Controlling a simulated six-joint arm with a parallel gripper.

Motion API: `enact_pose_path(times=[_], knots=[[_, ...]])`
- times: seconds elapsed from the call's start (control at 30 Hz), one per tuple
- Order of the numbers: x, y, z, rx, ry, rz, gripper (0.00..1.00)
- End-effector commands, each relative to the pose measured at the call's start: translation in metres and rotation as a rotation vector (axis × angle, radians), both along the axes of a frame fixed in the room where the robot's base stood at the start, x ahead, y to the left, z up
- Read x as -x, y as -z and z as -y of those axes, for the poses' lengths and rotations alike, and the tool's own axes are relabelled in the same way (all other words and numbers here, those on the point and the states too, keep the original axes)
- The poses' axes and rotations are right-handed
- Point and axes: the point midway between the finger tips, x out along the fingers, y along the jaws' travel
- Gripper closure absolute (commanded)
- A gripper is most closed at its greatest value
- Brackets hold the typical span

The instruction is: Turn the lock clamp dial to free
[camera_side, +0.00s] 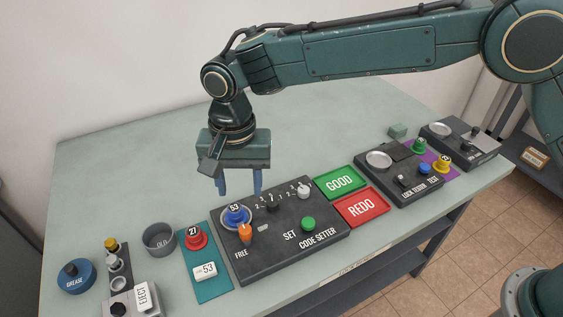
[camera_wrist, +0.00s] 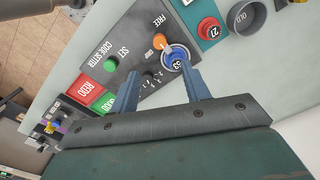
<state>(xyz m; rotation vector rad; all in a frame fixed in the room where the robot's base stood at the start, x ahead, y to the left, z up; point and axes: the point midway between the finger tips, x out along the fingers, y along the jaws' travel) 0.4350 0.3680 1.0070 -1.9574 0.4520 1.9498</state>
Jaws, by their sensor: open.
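The code setter (camera_side: 282,258) is a dark box on the table, with FREE printed at its left front corner. The orange clamp dial (camera_side: 246,232) stands near that word, and it also shows in the wrist view (camera_wrist: 160,41). A blue lock cylinder marked 53 (camera_side: 236,214) sits in a pale ring just behind the dial; the wrist view shows it too (camera_wrist: 176,60). My gripper (camera_side: 240,193) points down above the back left of the code setter, fingers spread and empty. In the wrist view my fingers (camera_wrist: 160,76) are apart from the dial.
A red cylinder marked 27 (camera_side: 196,238) and a card marked 53 (camera_side: 205,271) are on a teal mat at left. An OLD cup (camera_side: 159,238) stands beyond. Green GOOD (camera_side: 339,182) and red REDO (camera_side: 361,208) trays lie right. The table behind is clear.

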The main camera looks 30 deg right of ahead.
Motion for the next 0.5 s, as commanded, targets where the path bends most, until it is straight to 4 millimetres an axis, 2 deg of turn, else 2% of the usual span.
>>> enact_pose_path(times=[0.5], knots=[[0.000,0.072,0.000,0.002,0.000,-0.002,0.53]])
